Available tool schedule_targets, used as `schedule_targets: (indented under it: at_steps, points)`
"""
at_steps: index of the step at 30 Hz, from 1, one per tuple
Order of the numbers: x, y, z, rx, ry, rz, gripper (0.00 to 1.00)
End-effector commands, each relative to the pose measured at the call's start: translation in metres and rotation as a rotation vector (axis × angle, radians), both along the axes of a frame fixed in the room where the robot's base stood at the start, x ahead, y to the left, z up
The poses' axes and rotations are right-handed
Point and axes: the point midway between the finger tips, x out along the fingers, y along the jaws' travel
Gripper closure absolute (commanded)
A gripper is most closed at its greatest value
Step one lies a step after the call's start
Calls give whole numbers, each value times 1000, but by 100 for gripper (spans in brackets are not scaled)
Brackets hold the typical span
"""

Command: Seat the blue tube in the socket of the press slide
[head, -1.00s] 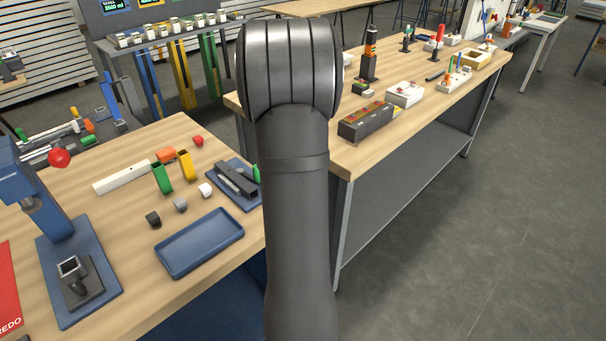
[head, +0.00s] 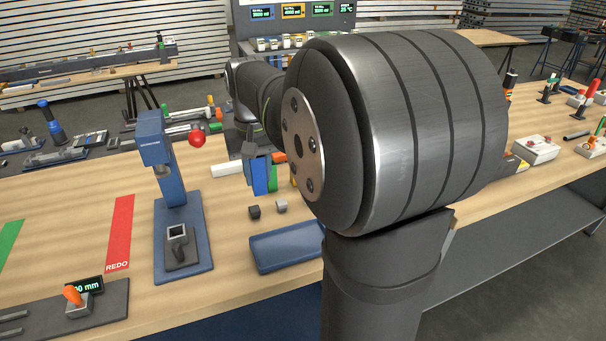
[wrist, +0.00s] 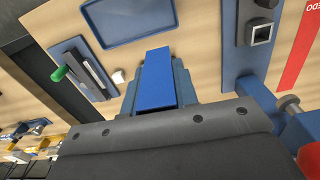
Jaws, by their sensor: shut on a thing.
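My gripper (head: 252,160) hangs above the table in the head view, right of the press, and is shut on the blue tube (head: 260,176). The tube points down, with its lower end clear below the fingers. In the wrist view the tube (wrist: 157,80) shows as a blue block between the fingers. The blue press (head: 165,170) stands on a blue base plate with a red ball knob (head: 197,139). Its press slide (head: 181,252) is a dark block with a square, light-rimmed socket (head: 177,232), at the front of the plate. The socket looks empty and is apart from the tube.
A blue tray (head: 285,258) lies right of the press, with small dark and grey blocks (head: 254,211) behind it. A red REDO strip (head: 119,235) lies left of the press. The table's front edge runs below. My arm hides the table's right part.

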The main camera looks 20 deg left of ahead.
Motion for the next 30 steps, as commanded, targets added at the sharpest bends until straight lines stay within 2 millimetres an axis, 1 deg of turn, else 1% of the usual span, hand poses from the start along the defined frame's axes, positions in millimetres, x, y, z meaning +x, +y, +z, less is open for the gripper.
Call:
schedule_targets:
  at_steps: [1,3,9,12,15,17,18,20,23,26,30]
  points:
    - [-18,11,9,3,-4,48,100]
    - [-41,22,20,3,-3,110,100]
    - [-103,44,48,3,-3,269,100]
    - [-127,52,57,1,-1,330,100]
    - [-147,60,64,1,-1,374,100]
    - [-157,67,64,0,0,390,100]
    - [-163,75,62,-2,1,392,100]
    - [-164,88,56,-3,2,371,100]
    - [-159,105,43,-3,2,323,100]
    - [-151,124,27,-5,2,265,100]
    - [-135,151,0,-3,2,175,100]
